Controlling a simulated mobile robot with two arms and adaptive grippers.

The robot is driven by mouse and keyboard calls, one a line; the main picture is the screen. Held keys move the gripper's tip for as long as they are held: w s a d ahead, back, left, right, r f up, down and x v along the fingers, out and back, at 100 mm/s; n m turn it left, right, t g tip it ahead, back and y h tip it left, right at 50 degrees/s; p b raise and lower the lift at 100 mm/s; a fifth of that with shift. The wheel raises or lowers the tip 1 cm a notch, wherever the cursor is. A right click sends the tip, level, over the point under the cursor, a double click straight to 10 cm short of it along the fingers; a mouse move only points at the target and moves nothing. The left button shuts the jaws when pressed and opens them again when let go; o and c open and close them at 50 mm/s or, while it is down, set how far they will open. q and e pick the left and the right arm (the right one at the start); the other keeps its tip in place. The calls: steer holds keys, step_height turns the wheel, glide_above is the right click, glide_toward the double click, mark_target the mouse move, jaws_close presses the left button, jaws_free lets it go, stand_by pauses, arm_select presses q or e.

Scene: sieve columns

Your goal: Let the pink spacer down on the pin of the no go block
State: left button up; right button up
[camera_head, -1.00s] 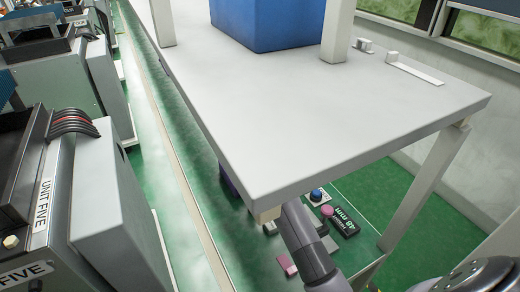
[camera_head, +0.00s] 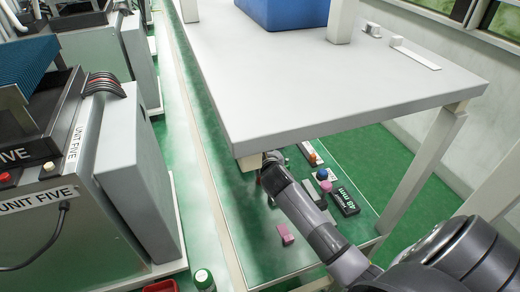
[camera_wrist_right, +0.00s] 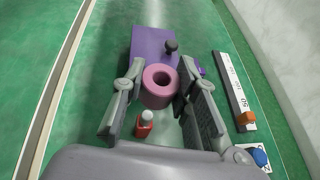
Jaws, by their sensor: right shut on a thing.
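The pink spacer (camera_wrist_right: 158,88), a thick ring with a round hole, is held between the fingers of my right gripper (camera_wrist_right: 160,94) in the right wrist view. Its hole faces the camera. Just beyond it lies a purple block (camera_wrist_right: 147,44) with a dark, round-topped pin (camera_wrist_right: 170,47) standing near its right side. The spacer is nearer the camera than the pin and is not around it. No label on this block is readable. In the head view my right arm reaches under the table's front corner, and its gripper is hidden. My left gripper is not in view.
A red item with a white top (camera_wrist_right: 145,121) shows below the spacer. A labelled grey bar (camera_wrist_right: 233,85) lies to the right. In the head view the white tabletop (camera_head: 330,95) overhangs the arm; a pink block (camera_head: 285,234) and a black 48 mm block (camera_head: 345,203) lie below.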

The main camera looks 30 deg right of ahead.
steer(key=shift+s+f+b, duration=0.1)
steer(key=shift+f+b, duration=0.3)
steer(key=shift+f, duration=0.75)
steer(key=shift+f+b, duration=0.6)
steer(key=shift+f, duration=0.55)
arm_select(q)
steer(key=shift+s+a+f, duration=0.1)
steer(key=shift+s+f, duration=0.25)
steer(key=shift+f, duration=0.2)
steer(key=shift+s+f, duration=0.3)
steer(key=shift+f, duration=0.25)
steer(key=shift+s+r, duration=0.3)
arm_select(e)
steer(key=shift+c, duration=0.2)
arm_select(q)
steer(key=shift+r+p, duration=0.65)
steer(key=shift+p, duration=0.2)
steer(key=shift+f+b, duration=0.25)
steer(key=shift+b, duration=0.05)
arm_select(e)
steer(key=shift+f, duration=0.45)
